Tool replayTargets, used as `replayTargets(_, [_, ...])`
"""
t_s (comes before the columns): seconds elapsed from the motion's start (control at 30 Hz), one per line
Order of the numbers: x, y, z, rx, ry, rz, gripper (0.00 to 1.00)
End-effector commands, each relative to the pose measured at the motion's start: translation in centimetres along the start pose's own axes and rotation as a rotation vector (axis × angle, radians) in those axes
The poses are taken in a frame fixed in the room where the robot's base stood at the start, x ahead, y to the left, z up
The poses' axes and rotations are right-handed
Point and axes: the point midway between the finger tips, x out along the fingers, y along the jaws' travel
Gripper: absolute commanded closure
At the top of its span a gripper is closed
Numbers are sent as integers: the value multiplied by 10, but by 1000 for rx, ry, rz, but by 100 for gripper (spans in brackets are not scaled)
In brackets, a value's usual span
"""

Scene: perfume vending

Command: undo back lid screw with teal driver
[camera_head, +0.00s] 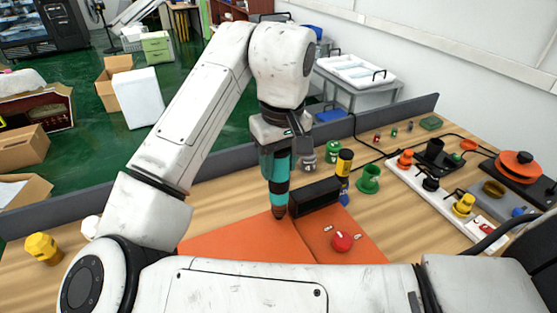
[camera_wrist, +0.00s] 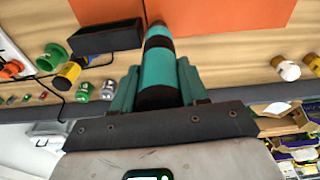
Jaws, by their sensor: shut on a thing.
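My gripper (camera_head: 277,160) is shut on the teal driver (camera_head: 278,190), a teal and black banded cylinder. The driver points down, its dark tip at the back edge of the orange panel (camera_head: 235,240) on the bench. In the wrist view the driver (camera_wrist: 157,62) sits between the teal fingers of my gripper (camera_wrist: 157,80), its tip near the edge of the orange panel (camera_wrist: 225,14). I cannot tell whether the tip touches. No screw shows under the tip. A red knob (camera_head: 341,241) and small pale pieces are on the panel's right part.
A black box (camera_head: 314,196) stands close right of the driver; it also shows in the wrist view (camera_wrist: 105,37). A yellow-black bottle (camera_head: 343,165) and green cup (camera_head: 369,179) stand beyond it. A white tray (camera_head: 440,190) holds several parts. A yellow piece (camera_head: 43,248) stands at left.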

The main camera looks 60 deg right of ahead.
Motion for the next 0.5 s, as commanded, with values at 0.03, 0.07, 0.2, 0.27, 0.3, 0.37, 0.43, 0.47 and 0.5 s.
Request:
replayTargets(0.03, [0, 0, 0, 0, 1, 0, 99])
replayTargets(0.07, [0, 0, 0, 0, 1, 0, 99])
replayTargets(0.2, [0, 0, 0, 0, 1, 0, 99])
replayTargets(0.27, [0, 0, 0, 0, 1, 0, 99])
replayTargets(0.3, [1, 0, 0, 0, 1, 0, 99])
replayTargets(0.37, [2, 0, 0, 0, 1, 0, 99])
replayTargets(0.43, [2, 0, 0, 0, 1, 0, 99])
replayTargets(0.47, [3, 0, 0, 0, 1, 0, 99])
replayTargets(0.5, [3, 0, 0, 0, 1, 0, 99])
